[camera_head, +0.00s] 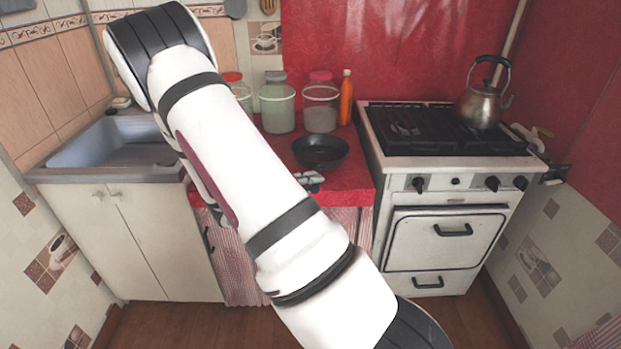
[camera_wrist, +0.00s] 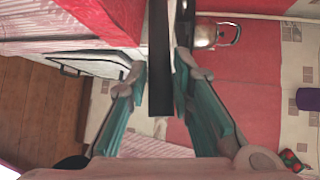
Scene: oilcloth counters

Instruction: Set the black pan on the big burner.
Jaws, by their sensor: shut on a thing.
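The black pan (camera_head: 320,151) is upright at the right part of the red counter, left of the stove. I cannot tell whether it touches the counter. Its handle is hidden by my arm in the head view. My gripper (camera_head: 311,181) shows only in part there, at the pan's near side. In the wrist view my gripper (camera_wrist: 160,75) has its teal fingers closed on both sides of the black pan handle (camera_wrist: 160,98). The stove (camera_head: 450,165) has dark grates (camera_head: 415,130); the burners are small in view, and I cannot tell which is the big one.
A metal kettle (camera_head: 482,106) stands on the stove's right side. Several lidded jars and an orange bottle (camera_head: 346,97) line the counter behind the pan. A sink (camera_head: 85,150) is at left. The stovetop's left and middle are clear.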

